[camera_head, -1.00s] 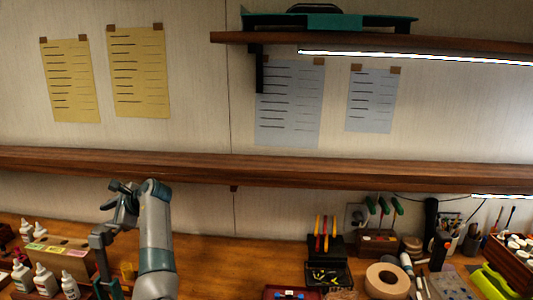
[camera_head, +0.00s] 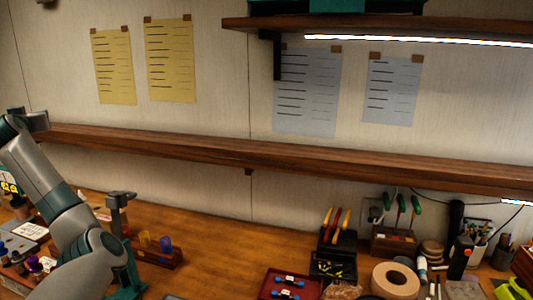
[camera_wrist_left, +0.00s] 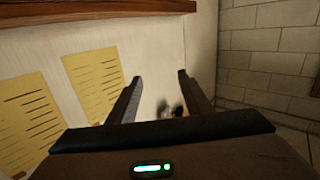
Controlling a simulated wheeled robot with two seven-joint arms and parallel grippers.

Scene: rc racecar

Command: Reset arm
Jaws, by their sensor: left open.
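My left arm comes in from the lower left in the head view, with its wrist end (camera_head: 27,119) raised at the far left beside the end of the long wooden shelf. In the left wrist view my left gripper (camera_wrist_left: 160,95) is open, its two dark fingers spread apart with nothing between them. It faces the pale wall. Two yellow sheets (camera_wrist_left: 93,83) are on the wall left of the fingers. My right gripper is not in view.
The long wooden shelf (camera_head: 300,160) runs across the wall above the workbench (camera_head: 215,250). A red tray (camera_head: 284,286), a tape roll (camera_head: 395,280) and tools stand at the bench's right. A rack (camera_head: 158,255) stands at left, near my arm. A brick wall (camera_wrist_left: 265,55) shows in the wrist view.

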